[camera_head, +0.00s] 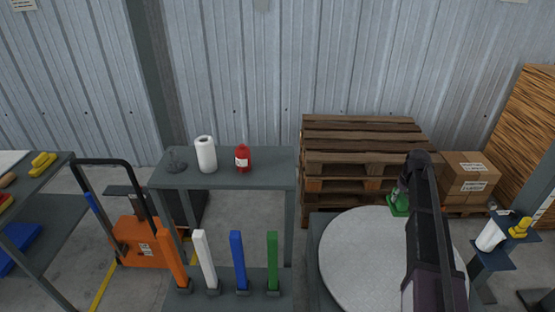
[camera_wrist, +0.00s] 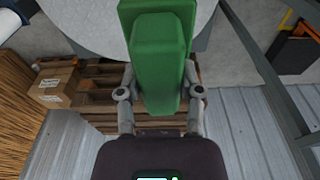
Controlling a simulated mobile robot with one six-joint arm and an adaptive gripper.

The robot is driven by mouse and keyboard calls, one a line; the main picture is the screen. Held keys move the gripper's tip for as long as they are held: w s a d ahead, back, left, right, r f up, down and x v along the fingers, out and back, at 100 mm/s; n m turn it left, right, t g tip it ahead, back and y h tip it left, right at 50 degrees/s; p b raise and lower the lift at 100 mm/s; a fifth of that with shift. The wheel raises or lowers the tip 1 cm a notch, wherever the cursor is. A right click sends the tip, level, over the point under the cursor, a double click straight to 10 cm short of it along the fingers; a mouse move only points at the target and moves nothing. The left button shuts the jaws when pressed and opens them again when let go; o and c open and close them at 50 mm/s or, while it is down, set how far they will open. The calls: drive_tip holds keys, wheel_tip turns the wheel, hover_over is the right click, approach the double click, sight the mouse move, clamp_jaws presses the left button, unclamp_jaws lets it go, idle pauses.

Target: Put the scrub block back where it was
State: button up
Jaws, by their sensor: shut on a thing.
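The scrub block appears to be the green block held in my gripper (camera_wrist: 160,110). In the wrist view the green scrub block (camera_wrist: 160,62) fills the space between my two fingers, which press on its sides. In the head view my gripper (camera_head: 402,194) is at the far edge of a round grey plate (camera_head: 355,262), and the green scrub block (camera_head: 399,207) shows partly below it. My arm hides part of the plate. I cannot tell whether the block touches the plate.
A grey table (camera_head: 225,180) holds a paper roll (camera_head: 206,154) and a red bottle (camera_head: 243,158). Orange, white, blue and green upright bars stand in front. Wooden pallets (camera_head: 360,135) and cardboard boxes (camera_head: 466,177) are behind the plate. A small stand (camera_head: 510,252) is at right.

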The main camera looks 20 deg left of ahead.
sight(402, 195)
wheel_tip(402, 195, up, 10)
drive_tip(key=p, duration=0.8)
drive_tip(key=shift+p, duration=0.3)
drive_tip(key=shift+f, duration=0.1)
